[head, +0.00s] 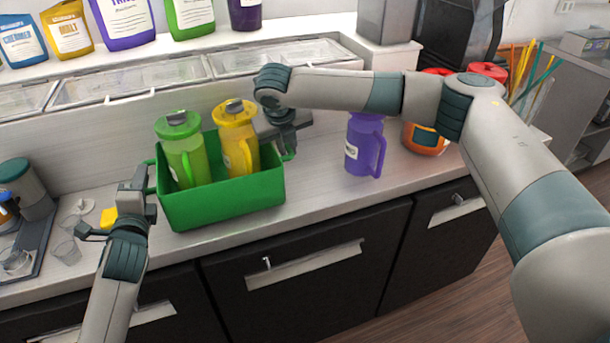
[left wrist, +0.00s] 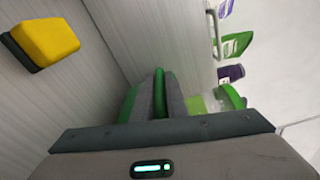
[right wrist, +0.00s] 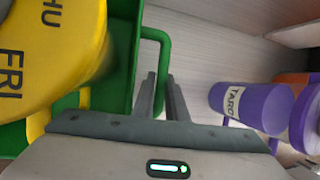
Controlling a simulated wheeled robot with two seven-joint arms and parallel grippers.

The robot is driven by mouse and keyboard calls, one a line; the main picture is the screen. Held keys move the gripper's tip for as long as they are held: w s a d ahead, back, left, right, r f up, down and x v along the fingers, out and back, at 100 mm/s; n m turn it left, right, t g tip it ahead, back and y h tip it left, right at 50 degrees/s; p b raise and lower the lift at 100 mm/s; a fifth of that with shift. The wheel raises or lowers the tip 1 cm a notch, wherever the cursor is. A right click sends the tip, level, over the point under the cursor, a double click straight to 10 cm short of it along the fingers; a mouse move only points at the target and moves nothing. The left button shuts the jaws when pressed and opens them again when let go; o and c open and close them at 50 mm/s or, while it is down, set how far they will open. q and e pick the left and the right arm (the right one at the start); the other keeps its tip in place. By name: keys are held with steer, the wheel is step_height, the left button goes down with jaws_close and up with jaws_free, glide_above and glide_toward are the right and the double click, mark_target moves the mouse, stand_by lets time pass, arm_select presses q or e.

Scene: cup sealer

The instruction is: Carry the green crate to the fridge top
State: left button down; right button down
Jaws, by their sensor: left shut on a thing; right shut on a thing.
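The green crate (head: 225,201) is above the front part of the steel counter, roughly level; I cannot tell whether its base touches. A green jug (head: 184,155) and a yellow jug (head: 240,145) stand inside it. My left gripper (head: 148,190) is shut on the crate's left handle; in the left wrist view the green handle (left wrist: 159,92) sits between the fingers. My right gripper (head: 287,150) is shut on the right handle, whose green loop also shows in the right wrist view (right wrist: 163,45). No surface is clearly recognisable as the fridge top.
A purple jug (head: 364,145) stands right of the crate, with an orange container (head: 424,138) beyond it. Left are a yellow block (head: 109,217), clear cups (head: 66,250) and a dark tray (head: 40,238). Lidded bins (head: 150,82) line the back. Dark doors (head: 300,270) lie below the counter.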

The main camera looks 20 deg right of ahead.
arm_select(q)
steer(key=shift+f+b, duration=0.75)
steer(key=shift+b, duration=0.15)
arm_select(e)
steer(key=shift+f, duration=0.8)
arm_select(q)
steer(key=c, duration=1.8)
jaws_free()
steer(key=shift+f, duration=0.1)
arm_select(e)
steer(key=c, duration=1.8)
jaws_free()
arm_select(q)
steer(key=shift+o, duration=0.3)
steer(key=shift+s, duration=0.2)
arm_select(e)
steer(key=shift+o, duration=0.2)
steer(key=shift+s+r, duration=0.1)
steer(key=shift+s, duration=0.1)
arm_select(q)
steer(key=shift+s, duration=0.15)
steer(key=shift+s, duration=0.2)
steer(key=s, duration=0.7)
steer(key=shift+s+a+r, duration=0.15)
steer(key=shift+a+r, duration=0.05)
steer(key=shift+a, duration=0.05)
